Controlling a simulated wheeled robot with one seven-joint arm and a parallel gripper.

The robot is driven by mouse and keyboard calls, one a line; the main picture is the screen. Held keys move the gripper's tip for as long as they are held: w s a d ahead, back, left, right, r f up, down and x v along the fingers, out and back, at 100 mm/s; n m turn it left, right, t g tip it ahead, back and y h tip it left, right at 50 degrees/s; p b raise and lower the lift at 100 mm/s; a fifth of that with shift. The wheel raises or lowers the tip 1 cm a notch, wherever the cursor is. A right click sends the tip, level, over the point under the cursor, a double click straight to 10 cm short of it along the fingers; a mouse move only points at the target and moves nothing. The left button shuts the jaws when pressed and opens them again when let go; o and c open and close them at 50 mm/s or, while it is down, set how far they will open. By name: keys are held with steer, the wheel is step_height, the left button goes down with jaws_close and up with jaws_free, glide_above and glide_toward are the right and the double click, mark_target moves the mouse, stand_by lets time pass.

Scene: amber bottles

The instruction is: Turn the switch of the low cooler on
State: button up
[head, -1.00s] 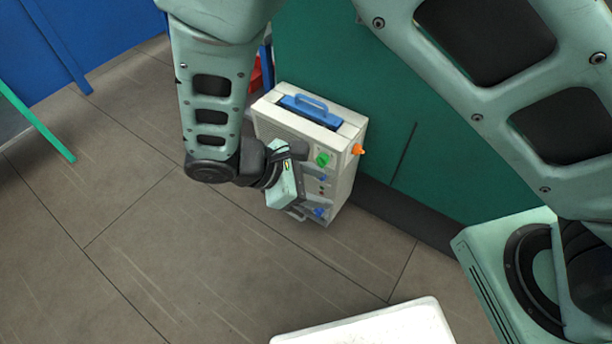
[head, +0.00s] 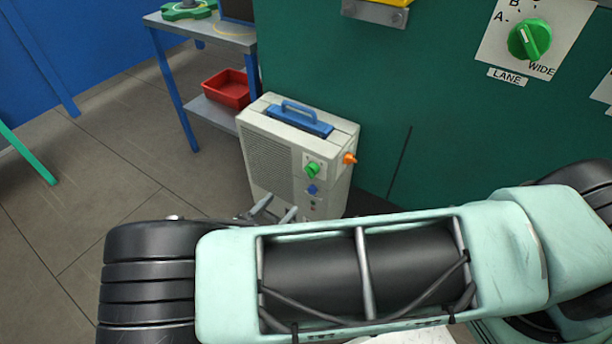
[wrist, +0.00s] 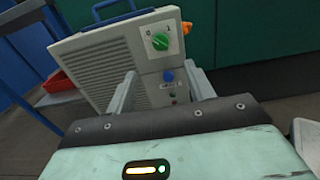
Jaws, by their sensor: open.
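The low cooler (head: 285,150) is a beige box with a side grille and a blue handle, upright on the floor against the green wall. Its green switch (head: 313,170) is on the front panel, and an orange fitting (head: 349,159) sticks out at the right. In the wrist view the green switch (wrist: 160,41) sits between marks 0 and 1; I cannot tell surely which it points to. My gripper (head: 277,208) is open and empty, low in front of the cooler. In the wrist view its fingers (wrist: 162,88) frame the panel below the switch, apart from the switch.
A blue knob (wrist: 168,75) is below the switch. A shelf at the left holds a red bin (head: 227,88). A green LANE knob (head: 530,39) is on the wall at upper right. Bare floor (head: 110,180) lies left of the cooler.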

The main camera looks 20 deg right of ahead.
mark_target(308, 174)
steer(key=x, duration=1.2)
steer(key=shift+w+d+b, duration=0.15)
steer(key=shift+d+b, duration=0.15)
steer(key=shift+b, duration=0.1)
steer(key=c, duration=1)
